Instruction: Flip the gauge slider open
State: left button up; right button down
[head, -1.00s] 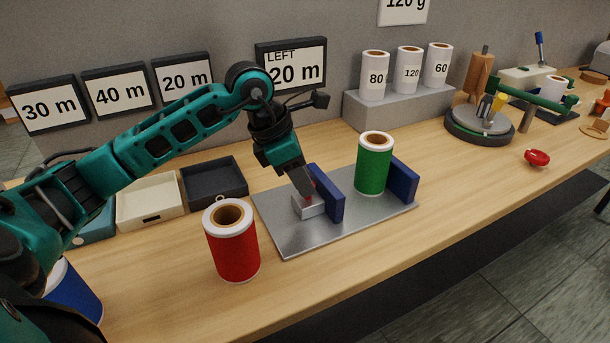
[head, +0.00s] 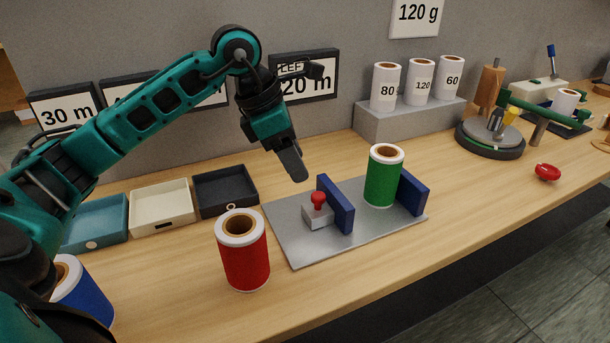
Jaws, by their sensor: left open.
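The gauge is a grey metal plate (head: 290,243) on the wooden bench. Its slider is a small light block (head: 319,219) with a red knob (head: 318,199), beside an upright blue jaw (head: 337,204). A second blue jaw (head: 413,192) stands to the right. A green roll (head: 383,178) stands upright between the two jaws, close to the right one, with a gap to the left one. My left gripper (head: 298,174) is open and empty, above and slightly left of the red knob, apart from it. My right gripper is not in view.
A red roll (head: 245,258) stands in front of the plate, left of it. A blue roll (head: 84,295) is at far left. Dark, cream and teal trays line the wall side. White rolls stand on a grey step (head: 410,118). A red object (head: 547,172) lies to the right.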

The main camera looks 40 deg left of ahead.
pick_arm(q)
jog(key=v, duration=0.5)
jog(key=shift+r, duration=0.15)
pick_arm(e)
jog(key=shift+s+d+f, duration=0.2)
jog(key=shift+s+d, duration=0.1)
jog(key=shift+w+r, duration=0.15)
